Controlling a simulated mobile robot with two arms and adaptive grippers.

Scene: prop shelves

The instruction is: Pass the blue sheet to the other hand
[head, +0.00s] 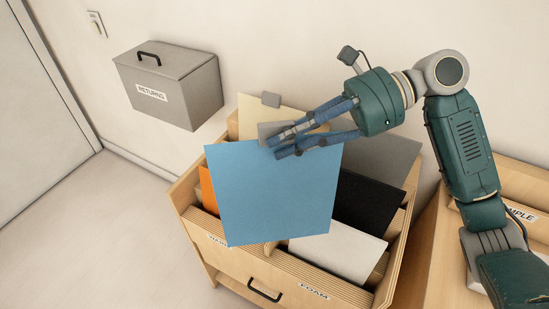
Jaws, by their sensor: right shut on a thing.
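The blue sheet (270,198) is a flat square panel in the middle of the head view. It hangs in front of the open wooden bin and hides part of the sheets in it. My right gripper (277,144) comes in from the right and is shut on the sheet's top edge. My left gripper is not in view.
The wooden bin (236,260) holds orange, black, grey, white and cream sheets; its front has a "FOAM" label and a black handle. A grey lidded "RETURNS" box (190,95) is on the wall. Another wooden unit (420,260) stands at right. Floor at left is clear.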

